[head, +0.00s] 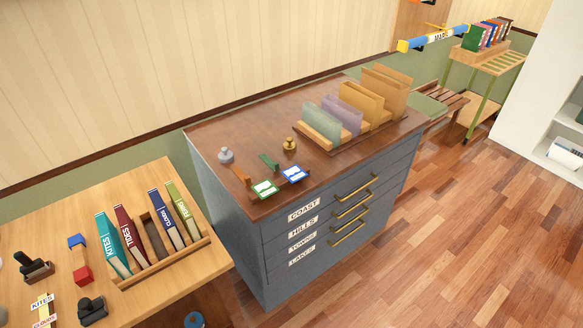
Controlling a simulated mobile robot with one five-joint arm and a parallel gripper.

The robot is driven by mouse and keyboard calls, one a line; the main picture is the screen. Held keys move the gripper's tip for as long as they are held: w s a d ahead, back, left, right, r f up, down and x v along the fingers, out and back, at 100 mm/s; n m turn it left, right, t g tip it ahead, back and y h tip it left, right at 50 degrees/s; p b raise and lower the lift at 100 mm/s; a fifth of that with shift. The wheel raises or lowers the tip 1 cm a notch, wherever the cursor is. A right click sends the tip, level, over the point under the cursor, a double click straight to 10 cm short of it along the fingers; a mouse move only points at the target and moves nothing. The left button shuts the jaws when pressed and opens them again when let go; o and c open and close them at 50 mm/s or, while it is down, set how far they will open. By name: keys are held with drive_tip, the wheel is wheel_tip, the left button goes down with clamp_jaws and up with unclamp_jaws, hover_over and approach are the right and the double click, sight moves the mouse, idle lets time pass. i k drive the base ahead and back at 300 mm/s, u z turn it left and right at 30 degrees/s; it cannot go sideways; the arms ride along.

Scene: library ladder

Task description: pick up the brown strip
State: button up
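A thin orange-brown strip (239,173) lies on the dark wooden top of the grey-blue drawer cabinet (240,234), near its front left edge. It is the best match for the brown strip. A small upright piece shows at its near end, close to a green-edged card (265,189); I cannot tell if they touch. A grey knobbed weight (226,155) stands just behind the strip, to its left. A dark green strip (268,160) lies to its right. My gripper is not in view.
A brass weight (289,145), a blue-edged card (293,174) and a rack of upright folders (343,107) share the cabinet top. A lower wooden table (75,213) with a book rack stands at left. Wood floor is clear at right.

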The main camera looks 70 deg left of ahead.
sight(246, 180)
drive_tip(key=z, duration=0.05)
drive_tip(key=i, duration=0.7)
drive_tip(key=u, duration=4.8)
drive_tip(key=i, duration=1.05)
